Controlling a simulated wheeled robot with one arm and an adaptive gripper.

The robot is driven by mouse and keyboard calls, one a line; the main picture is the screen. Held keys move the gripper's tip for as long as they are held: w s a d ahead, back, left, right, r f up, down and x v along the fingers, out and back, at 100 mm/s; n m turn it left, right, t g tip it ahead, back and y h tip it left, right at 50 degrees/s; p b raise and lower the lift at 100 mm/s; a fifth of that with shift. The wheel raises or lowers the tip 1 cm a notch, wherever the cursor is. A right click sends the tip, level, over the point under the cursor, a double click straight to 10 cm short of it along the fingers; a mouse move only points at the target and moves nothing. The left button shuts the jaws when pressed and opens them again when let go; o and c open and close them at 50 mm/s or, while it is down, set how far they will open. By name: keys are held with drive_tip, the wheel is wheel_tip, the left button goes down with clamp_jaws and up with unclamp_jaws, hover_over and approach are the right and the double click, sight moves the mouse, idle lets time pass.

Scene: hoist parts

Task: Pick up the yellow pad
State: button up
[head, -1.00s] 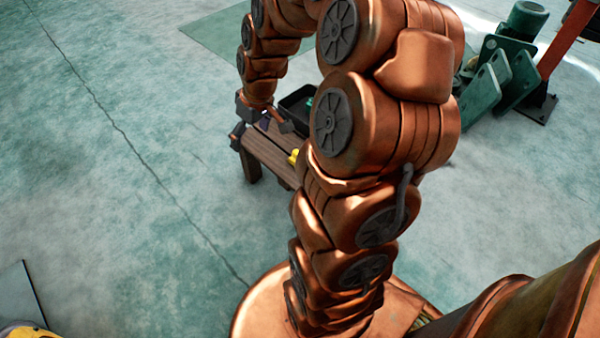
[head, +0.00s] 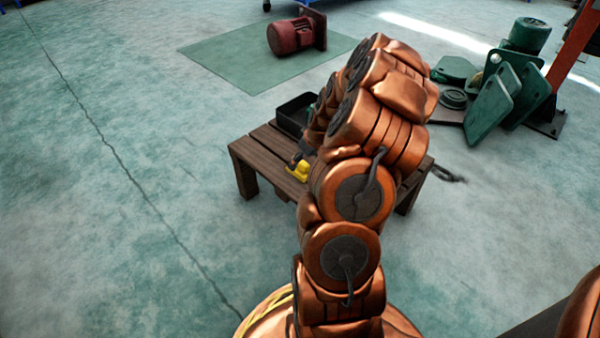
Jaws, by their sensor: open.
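The yellow pad (head: 297,171) lies on the wooden bench (head: 255,162), close to its front edge and just left of my arm. My gripper (head: 301,159) is a small dark shape right at the pad's far side, mostly hidden behind my own arm. It is open, and the pad rests on the bench. I cannot tell whether the fingers touch the pad or straddle it.
A black tray (head: 291,116) stands at the bench's back, with something green partly in view beside my arm. A red motor (head: 291,36) sits on a green floor mat (head: 237,65). Green metal parts (head: 490,110) stand at right. The floor at left is clear.

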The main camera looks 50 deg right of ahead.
sight(301, 171)
drive_tip(key=b+x, duration=0.1)
drive_tip(key=x, duration=0.1)
drive_tip(key=b+x, duration=0.1)
drive_tip(key=x, duration=0.1)
drive_tip(key=b+x, duration=0.1)
drive_tip(key=x, duration=0.1)
drive_tip(key=shift+w+d+f, duration=0.1)
drive_tip(key=shift+w+d, duration=0.15)
drive_tip(key=shift+w, duration=0.2)
drive_tip(key=shift+c, duration=0.4)
drive_tip(key=c, duration=1.2)
